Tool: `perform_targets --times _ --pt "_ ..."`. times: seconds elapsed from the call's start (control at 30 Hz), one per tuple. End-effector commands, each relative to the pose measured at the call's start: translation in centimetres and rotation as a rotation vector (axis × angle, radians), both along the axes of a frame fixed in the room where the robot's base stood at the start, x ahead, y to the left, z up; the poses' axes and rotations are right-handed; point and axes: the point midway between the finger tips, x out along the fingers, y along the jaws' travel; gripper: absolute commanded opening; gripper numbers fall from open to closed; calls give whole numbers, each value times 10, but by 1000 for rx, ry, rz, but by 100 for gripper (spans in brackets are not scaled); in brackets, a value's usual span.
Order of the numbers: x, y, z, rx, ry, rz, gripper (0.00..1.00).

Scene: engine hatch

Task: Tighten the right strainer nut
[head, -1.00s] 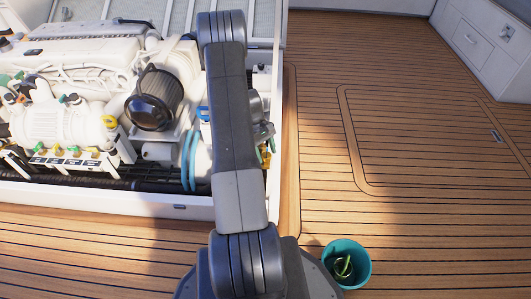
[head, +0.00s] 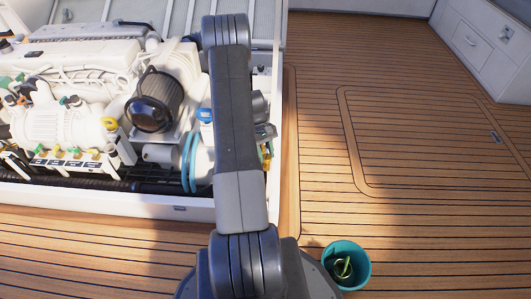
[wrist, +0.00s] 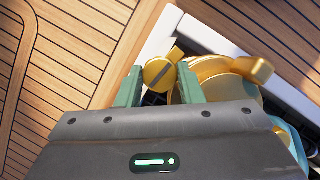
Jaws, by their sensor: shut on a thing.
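In the wrist view, my gripper (wrist: 159,88) has its two green fingers on either side of a round, slotted brass nut (wrist: 157,73). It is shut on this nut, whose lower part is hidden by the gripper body. A larger brass strainer body (wrist: 215,68) lies just right of the right finger, with a brass wing-like piece (wrist: 262,70) at its far side. In the head view, my arm hides most of the gripper and the nut. Only a little brass (head: 267,152) shows at the arm's right edge, inside the hatch.
The white hatch rim (head: 110,203) runs in front of the engine. A black-capped filter (head: 152,108) and blue rings (head: 190,160) stand left of my arm. A teal bucket (head: 358,252) with a greenish item inside stands on the deck. The wooden deck at right is clear.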

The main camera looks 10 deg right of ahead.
Motion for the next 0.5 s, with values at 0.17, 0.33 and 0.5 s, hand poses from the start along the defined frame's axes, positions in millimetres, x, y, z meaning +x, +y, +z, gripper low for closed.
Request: perform_targets --times 0.17,0.33,0.5 --pt "1 -2 1 0 -1 -160 11" --pt "1 -3 2 0 -1 -321 11" --pt "1 -4 1 0 -2 -484 11"
